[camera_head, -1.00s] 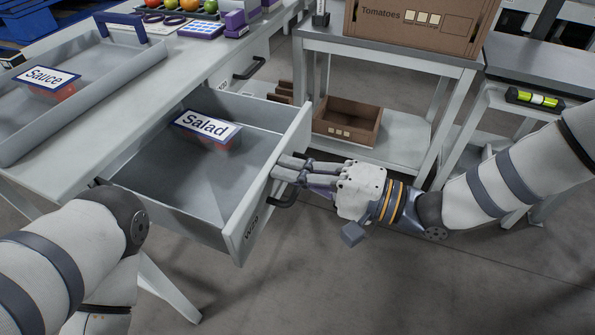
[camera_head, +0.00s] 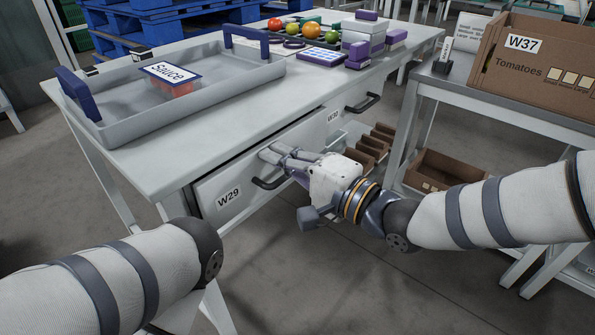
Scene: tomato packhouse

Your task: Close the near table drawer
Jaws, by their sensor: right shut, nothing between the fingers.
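The near table drawer (camera_head: 228,183), labelled W29, sits pushed into the table, its front nearly in line with the neighbouring drawer front. Its inside is hidden. A dark line shows along its upper edge. Its black handle (camera_head: 267,184) is at the right part of the front. My right gripper (camera_head: 271,151) is shut and empty, with its fingertips against or very close to the drawer front, above the handle. My left arm (camera_head: 150,270) comes in from the lower left, but its gripper is not seen.
The table top (camera_head: 215,125) bears a grey tray (camera_head: 190,105) with a Sauce pack (camera_head: 172,80), several tomatoes and purple-and-white boxes (camera_head: 363,38). A second drawer (camera_head: 345,112) is shut at right. A shelf table with a Tomatoes carton (camera_head: 540,65) stands at right.

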